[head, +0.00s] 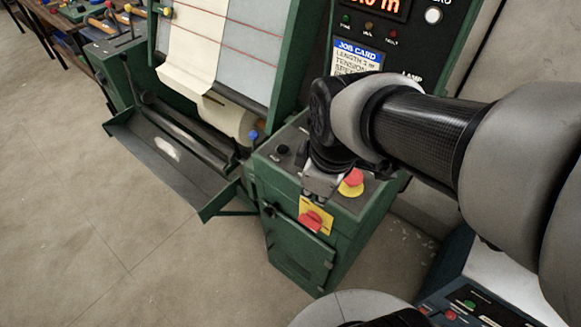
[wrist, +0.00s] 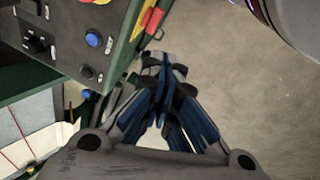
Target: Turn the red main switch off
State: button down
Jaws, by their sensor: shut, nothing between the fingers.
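The red main switch (head: 311,220) sits on a yellow plate (head: 318,207) on the front face of the green cabinet. It also shows, partly, at the top of the wrist view (wrist: 154,19). My gripper (head: 312,197) is just above the switch in the head view, over the cabinet's front edge. In the wrist view my gripper (wrist: 163,62) has its blue-padded fingers together and empty, with the tips below and apart from the switch in the picture. Whether the gripper touches the switch cannot be told in the head view. The switch's handle angle is unclear.
A red mushroom button (head: 354,177) on a yellow base stands on the cabinet top (head: 345,203), close beside my gripper. The wrist view shows a blue button (wrist: 93,39) and a black knob (wrist: 37,43). A green tray (head: 165,158) lies left; floor in front is clear.

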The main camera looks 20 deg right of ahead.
jog(key=w+f+n+g+p, duration=0.1)
jog(key=w+f+n+p, duration=0.1)
jog(key=w+n+p, duration=0.3)
jog(key=n+g+p, duration=0.1)
jog(key=n+g, duration=0.1)
jog(key=n, duration=0.8)
send_over(301, 216)
jog(key=s, duration=0.2)
notch_tip(301, 216, down, 6)
jog(key=shift+w+a+f, duration=0.15)
jog(key=shift+w+a, duration=0.1)
jog(key=shift+a, duration=0.05)
notch_tip(301, 216, down, 14)
jog(key=b, duration=0.4)
jog(key=shift+a, duration=0.1)
